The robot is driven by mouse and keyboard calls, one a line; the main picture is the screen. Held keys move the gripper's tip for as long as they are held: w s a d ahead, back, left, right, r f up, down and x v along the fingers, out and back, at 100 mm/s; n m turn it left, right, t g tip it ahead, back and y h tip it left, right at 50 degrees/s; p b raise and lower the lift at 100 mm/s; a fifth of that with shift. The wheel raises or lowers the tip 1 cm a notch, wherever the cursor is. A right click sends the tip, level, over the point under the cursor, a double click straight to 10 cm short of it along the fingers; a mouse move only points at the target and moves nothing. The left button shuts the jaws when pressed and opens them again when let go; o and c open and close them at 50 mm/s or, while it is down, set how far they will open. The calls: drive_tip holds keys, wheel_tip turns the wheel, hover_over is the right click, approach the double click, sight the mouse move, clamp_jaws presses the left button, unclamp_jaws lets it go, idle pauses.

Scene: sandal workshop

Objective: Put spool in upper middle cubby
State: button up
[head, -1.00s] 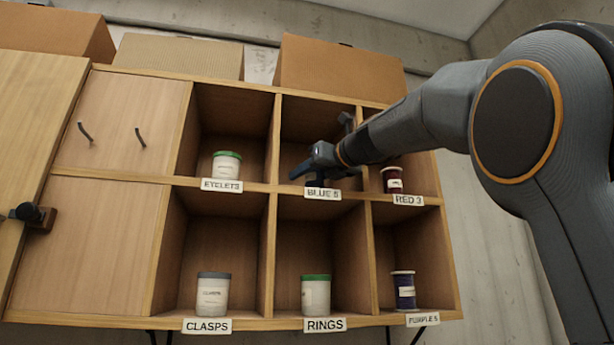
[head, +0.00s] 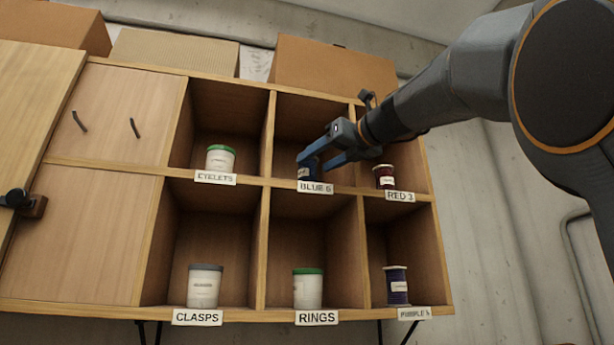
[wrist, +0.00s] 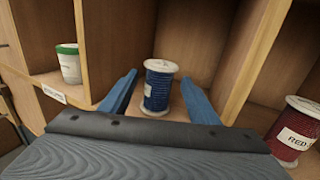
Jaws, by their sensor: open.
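A blue spool (wrist: 158,88) with pale ends and a white label stands upright in the upper middle cubby (head: 300,115), above the tag BLUE 6. In the head view the spool (head: 305,172) is partly hidden behind my gripper. My gripper (head: 316,160) is open at the front of this cubby. In the wrist view its two blue fingers (wrist: 160,98) point into the cubby, one on each side of the spool. Gaps show between the spool and both fingers, so nothing is gripped.
A white jar with a green lid (head: 220,158) stands in the cubby to the left. A red spool (head: 384,176) stands to the right. Below are a CLASPS jar (head: 204,286), a RINGS jar (head: 308,288) and a purple spool (head: 397,286). Wooden dividers (wrist: 262,55) flank my gripper closely.

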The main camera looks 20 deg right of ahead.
sight(313, 163)
drive_tip(key=v, duration=0.3)
drive_tip(key=shift+s+d+b, duration=0.1)
drive_tip(key=shift+s+b, duration=0.1)
drive_tip(key=shift+b, duration=0.2)
idle(0.3)
